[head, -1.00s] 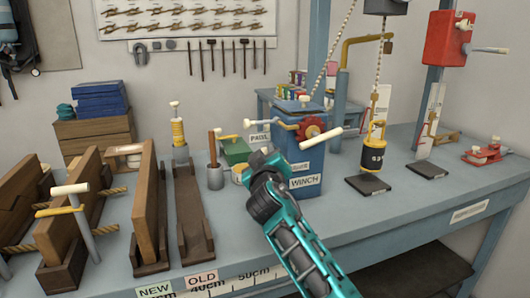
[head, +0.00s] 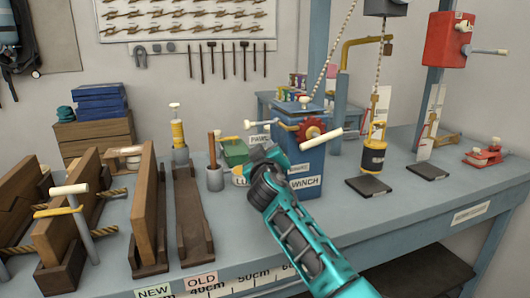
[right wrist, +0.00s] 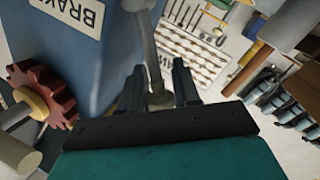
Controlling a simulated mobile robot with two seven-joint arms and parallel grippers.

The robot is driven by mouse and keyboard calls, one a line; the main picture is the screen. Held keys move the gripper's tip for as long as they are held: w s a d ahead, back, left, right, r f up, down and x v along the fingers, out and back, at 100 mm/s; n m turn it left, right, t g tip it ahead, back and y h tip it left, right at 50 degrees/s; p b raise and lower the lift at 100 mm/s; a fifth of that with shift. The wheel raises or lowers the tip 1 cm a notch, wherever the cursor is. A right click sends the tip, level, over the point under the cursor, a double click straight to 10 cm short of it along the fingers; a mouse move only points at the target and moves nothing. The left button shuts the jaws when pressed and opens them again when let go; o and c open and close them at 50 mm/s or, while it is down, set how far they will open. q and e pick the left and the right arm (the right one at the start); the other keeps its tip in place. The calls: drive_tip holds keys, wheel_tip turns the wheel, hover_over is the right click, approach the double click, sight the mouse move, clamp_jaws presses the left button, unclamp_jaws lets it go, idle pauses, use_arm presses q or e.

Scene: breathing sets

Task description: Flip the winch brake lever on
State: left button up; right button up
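The blue winch box (head: 312,158) stands on the bench with a WINCH label (head: 304,182), a red toothed wheel (head: 310,128) and a pale crank handle (head: 321,138). A thin lever with a white knob (head: 249,124) sticks out to the left from the box. My right gripper (head: 261,152) is just left of the box, below this lever. In the right wrist view, the two dark fingers of my right gripper (right wrist: 158,88) stand apart on either side of a grey rod (right wrist: 148,45), seemingly the lever. A BRAKE label (right wrist: 78,14) is beside it. My left gripper is not in view.
A green box (head: 235,151) and a small pot (head: 240,176) stand close left of my right gripper. A hanging weight (head: 373,158) is right of the winch. Wooden vises and boards (head: 150,215) fill the left; the bench front (head: 390,215) is clear.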

clamp_jaws()
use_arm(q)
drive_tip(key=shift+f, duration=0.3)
use_arm(e)
drive_tip(key=shift+a+f, duration=0.1)
drive_tip(key=shift+f, duration=0.1)
